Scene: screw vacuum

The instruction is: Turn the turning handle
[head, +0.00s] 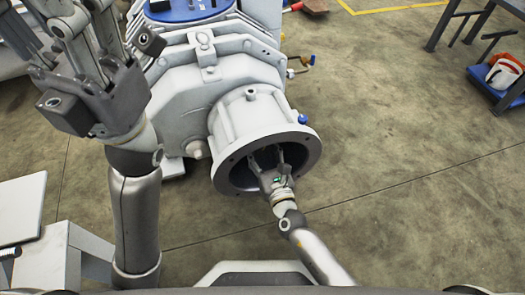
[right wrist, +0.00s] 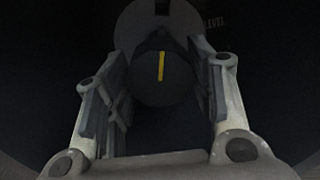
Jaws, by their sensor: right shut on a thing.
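The white vacuum pump (head: 225,75) has a round flange (head: 310,160) with a dark opening. My right gripper (head: 268,158) reaches into that opening. In the right wrist view, the turning handle (right wrist: 160,88) is a dark round piece with a yellow stripe, upright in the picture. The right gripper's fingers (right wrist: 160,105) stand on both sides of it and are shut on it. In the head view the handle is hidden in the dark opening. My left gripper (head: 85,40) is raised at the upper left, away from the opening; its fingertips do not show clearly.
A blue valve knob (head: 303,118) sits beside the flange. A grey bench (head: 60,255) stands at the lower left. A blue and dark rack (head: 490,80) holding a white and red container (head: 503,74) stands at the right. The concrete floor (head: 410,150) between is clear.

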